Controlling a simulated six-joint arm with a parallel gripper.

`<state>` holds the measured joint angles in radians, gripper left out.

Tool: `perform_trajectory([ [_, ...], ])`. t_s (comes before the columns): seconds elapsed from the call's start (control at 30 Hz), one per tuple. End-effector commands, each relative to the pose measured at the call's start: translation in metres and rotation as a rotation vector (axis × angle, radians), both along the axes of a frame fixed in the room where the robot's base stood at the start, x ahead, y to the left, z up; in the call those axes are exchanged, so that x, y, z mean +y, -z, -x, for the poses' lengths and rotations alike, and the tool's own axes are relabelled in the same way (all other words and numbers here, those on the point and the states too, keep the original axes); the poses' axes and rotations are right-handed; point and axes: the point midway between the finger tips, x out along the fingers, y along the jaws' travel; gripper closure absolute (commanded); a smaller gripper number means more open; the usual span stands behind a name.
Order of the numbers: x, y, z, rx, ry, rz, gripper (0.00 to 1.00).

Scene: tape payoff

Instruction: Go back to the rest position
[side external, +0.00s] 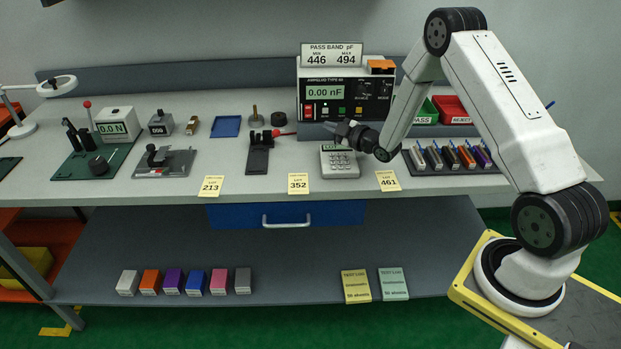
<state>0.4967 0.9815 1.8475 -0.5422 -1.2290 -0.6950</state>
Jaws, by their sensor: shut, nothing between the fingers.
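My gripper (346,131) is shut and empty. It hangs in front of the capacitance meter (335,93), above and behind the grey calculator (339,161) on the bench. The gripper is small and dark in the side external view, pointing left. The meter reads 0.00 nF, and a sign (332,53) on top of it gives a pass band of 446 to 494 pF.
Yellow lot cards (298,183) lie along the bench's front edge. Right of the gripper are a rack of coloured parts (447,160), a green bin (426,112) and a red bin (451,109). Left stands a black fixture (259,155) with a red-handled tool (283,134).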

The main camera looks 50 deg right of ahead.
Motion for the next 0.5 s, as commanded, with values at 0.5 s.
perform_trajectory([
  [0.5,0.012,-0.008,-0.001,0.079,0.021,-0.044,1.00],
])
